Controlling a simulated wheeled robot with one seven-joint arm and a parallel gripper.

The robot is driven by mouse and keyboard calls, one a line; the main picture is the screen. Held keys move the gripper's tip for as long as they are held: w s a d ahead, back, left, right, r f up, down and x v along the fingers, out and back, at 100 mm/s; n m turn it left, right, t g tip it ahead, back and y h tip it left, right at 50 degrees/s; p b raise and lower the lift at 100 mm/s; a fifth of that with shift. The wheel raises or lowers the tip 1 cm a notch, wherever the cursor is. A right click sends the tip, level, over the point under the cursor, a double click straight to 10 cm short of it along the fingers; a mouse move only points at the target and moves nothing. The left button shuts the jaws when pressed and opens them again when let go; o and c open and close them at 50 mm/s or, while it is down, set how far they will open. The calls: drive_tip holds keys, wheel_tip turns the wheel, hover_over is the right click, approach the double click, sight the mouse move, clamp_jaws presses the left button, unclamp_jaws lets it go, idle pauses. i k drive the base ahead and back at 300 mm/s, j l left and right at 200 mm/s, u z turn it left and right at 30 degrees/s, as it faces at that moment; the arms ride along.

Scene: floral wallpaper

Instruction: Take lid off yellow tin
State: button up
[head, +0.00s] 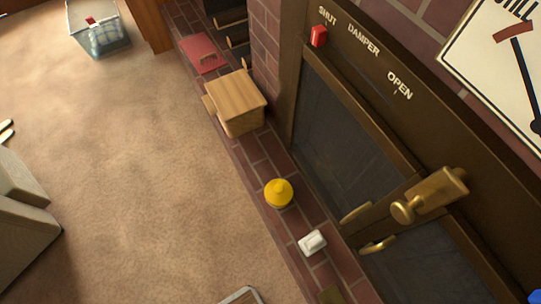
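The yellow tin (279,193) stands upright on the brick hearth, near its carpet-side edge. It is round, and its lid is on, with a small raised knob at the middle of the top. I see it from above, so little of its side shows. My gripper is not in view.
A small white block (312,243) and a wooden box (236,101) sit on the hearth (255,155) on either side of the tin. The stove front (350,130) with a brass latch (430,195) stands close on the right. Open carpet (140,150) lies left.

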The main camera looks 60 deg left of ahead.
sight(278, 192)
drive_tip(key=l+u, duration=0.1)
drive_tip(key=u, duration=0.8)
drive_tip(key=l+u, duration=0.2)
drive_tip(key=u, duration=0.25)
